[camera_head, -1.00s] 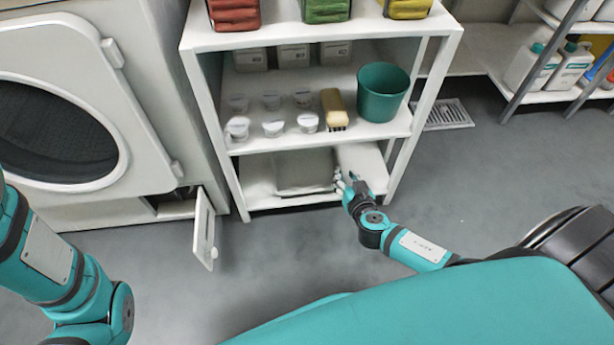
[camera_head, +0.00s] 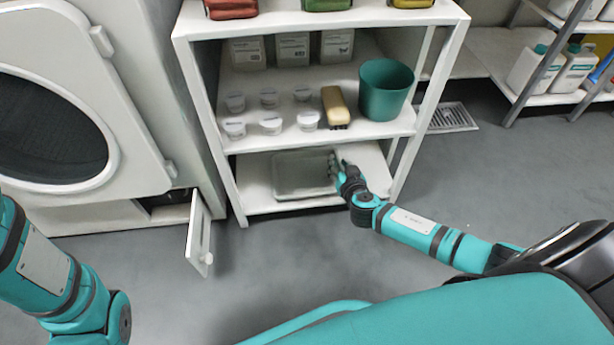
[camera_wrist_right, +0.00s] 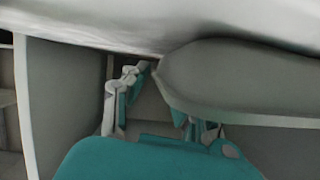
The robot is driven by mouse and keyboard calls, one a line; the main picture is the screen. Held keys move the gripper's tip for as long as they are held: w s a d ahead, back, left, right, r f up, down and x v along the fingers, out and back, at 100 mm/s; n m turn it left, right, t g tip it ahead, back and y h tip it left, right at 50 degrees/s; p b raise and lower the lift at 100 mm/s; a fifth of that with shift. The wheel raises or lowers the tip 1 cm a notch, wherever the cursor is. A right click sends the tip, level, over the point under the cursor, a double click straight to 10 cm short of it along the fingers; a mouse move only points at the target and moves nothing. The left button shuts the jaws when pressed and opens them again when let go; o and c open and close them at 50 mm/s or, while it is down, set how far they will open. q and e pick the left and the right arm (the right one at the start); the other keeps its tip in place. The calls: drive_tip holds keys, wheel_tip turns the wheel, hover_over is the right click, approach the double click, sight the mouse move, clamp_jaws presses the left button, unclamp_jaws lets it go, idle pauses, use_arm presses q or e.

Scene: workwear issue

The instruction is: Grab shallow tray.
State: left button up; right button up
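The shallow tray (camera_head: 290,176) is grey with a raised rim and lies on the bottom shelf of the white rack. My right gripper (camera_head: 335,164) is at the tray's right edge, under the middle shelf. In the right wrist view the tray (camera_wrist_right: 235,78) fills the upper right as a large grey rounded shape. The fingers of my right gripper (camera_wrist_right: 158,102) stand apart there, and the tray's edge covers part of the right finger. I cannot tell whether they touch the tray. My left arm shows at the left, but its gripper is out of view.
The white rack (camera_head: 203,100) holds tubs, a brush (camera_head: 335,106) and a green bucket (camera_head: 385,90) on the middle shelf, close above my right gripper. A small open door (camera_head: 199,235) sticks out left of the rack. The grey floor in front is mostly clear.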

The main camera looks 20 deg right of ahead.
clamp_jaws()
